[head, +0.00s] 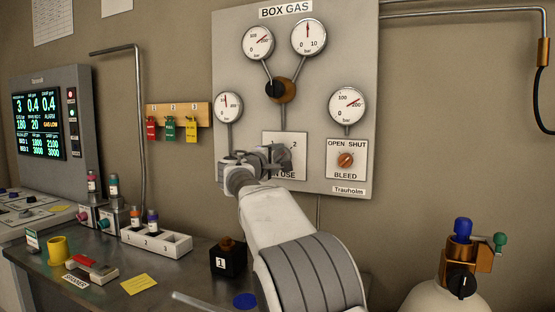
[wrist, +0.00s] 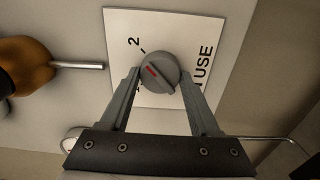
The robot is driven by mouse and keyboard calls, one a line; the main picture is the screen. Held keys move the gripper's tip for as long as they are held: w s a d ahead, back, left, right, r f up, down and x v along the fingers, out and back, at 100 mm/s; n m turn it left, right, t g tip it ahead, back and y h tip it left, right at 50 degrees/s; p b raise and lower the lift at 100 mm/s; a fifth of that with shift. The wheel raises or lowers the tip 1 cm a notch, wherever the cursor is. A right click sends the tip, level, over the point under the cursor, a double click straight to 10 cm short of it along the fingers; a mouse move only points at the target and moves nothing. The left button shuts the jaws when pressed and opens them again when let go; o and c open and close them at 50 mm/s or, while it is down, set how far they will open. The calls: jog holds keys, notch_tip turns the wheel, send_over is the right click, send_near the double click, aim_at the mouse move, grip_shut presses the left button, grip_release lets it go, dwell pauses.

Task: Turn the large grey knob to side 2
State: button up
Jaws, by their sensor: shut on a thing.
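The large grey knob (wrist: 161,73) sits on a white plate (wrist: 117,25) marked 2 and IN USE. A red line on its face points to the left in the wrist view, between the 2 mark and a partly hidden mark below it. My gripper (wrist: 160,80) has one finger on each side of the knob and is shut on it. In the head view my gripper (head: 268,158) is in front of the white plate (head: 298,140) and hides the knob.
The grey BOX GAS panel (head: 230,60) carries several gauges, a black and orange valve (head: 287,91) above, and an orange BLEED knob (head: 346,160) to the right. The bench (head: 190,275) at lower left holds a vial rack (head: 160,240) and a black block (head: 228,260).

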jog(key=o, duration=1.4)
jog(key=shift+c, duration=0.2)
jog(key=shift+s+a, duration=0.2)
jog(key=shift+s, duration=0.2)
jog(key=b+v, duration=0.2)
jog(key=v, duration=1.4)
jog(key=shift+s, duration=0.25)
